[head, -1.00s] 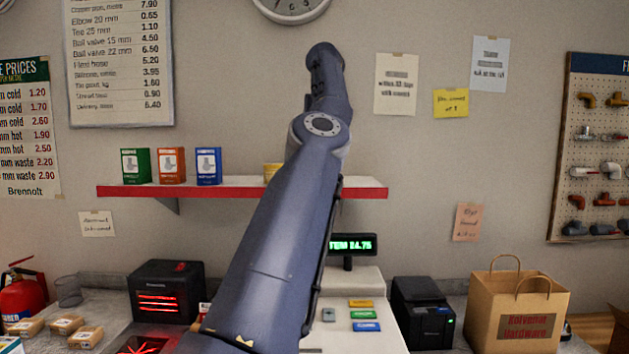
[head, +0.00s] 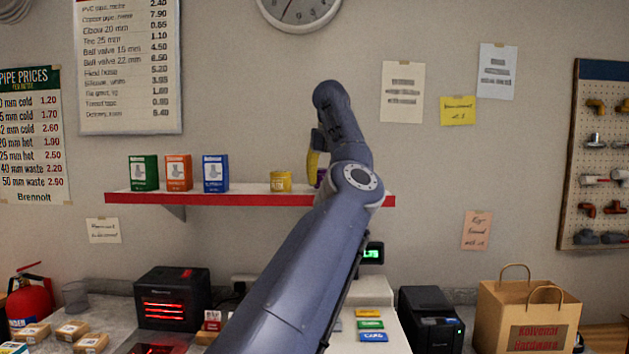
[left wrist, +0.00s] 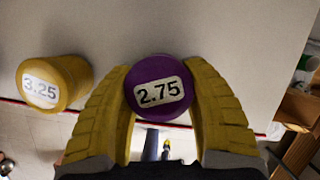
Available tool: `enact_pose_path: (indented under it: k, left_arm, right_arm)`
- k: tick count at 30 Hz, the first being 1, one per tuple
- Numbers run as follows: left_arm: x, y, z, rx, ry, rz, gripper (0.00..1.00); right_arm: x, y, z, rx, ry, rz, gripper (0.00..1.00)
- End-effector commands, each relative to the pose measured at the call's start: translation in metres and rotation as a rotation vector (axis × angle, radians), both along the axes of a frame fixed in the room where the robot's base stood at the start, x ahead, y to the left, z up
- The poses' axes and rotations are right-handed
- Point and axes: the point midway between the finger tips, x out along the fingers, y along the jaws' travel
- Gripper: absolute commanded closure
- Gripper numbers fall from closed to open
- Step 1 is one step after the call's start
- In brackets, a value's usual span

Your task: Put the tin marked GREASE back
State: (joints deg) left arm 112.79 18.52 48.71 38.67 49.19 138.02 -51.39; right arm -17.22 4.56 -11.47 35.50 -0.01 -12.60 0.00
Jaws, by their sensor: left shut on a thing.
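A purple tin (left wrist: 160,88) with 2.75 on its lid is between the yellow fingers of my left gripper (left wrist: 158,72), which is shut on it. In the head view a sliver of the purple tin (head: 321,178) shows at the shelf, beside my left gripper (head: 314,172); my arm hides most of it. I cannot tell whether it touches the shelf. A yellow tin (head: 281,182) stands on the shelf to its left; its lid reads 3.25 in the left wrist view (left wrist: 54,84). The word GREASE is not readable on either tin. My right gripper is not in view.
The red-edged shelf (head: 240,199) also holds a green box (head: 143,173), an orange box (head: 179,173) and a blue box (head: 215,174) at the left. Shelf room is free between the blue box and yellow tin. A paper bag (head: 528,310) and printer (head: 430,318) stand below.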

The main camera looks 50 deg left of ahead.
Motion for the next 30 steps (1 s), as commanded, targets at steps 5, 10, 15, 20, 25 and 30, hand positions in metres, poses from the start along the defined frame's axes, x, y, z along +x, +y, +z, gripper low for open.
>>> enact_pose_path:
  k: [5,10,15,20,25,30]
  left_arm:
    - [0.003,-0.0029,-0.0036,0.0,-0.002,-0.005,0.87]
    - [0.0028,-0.0026,-0.0035,0.0,-0.002,-0.005,0.87]
    - [0.003,-0.0028,-0.0062,0.001,-0.001,-0.004,0.87]
    - [0.003,-0.0027,-0.0076,0.001,-0.001,-0.005,0.4]
    - [0.0028,-0.0025,-0.0075,0.001,-0.001,-0.004,0.27]
    - [0.0028,-0.0025,-0.0073,0.001,-0.001,-0.004,0.27]
  right_arm:
    - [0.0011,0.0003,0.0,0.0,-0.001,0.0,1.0]
    - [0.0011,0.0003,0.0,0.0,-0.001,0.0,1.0]
    - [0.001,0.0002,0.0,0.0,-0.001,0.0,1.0]
    - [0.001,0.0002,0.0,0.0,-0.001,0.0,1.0]
    - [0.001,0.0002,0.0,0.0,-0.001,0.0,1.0]
    - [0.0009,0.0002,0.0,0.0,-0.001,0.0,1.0]
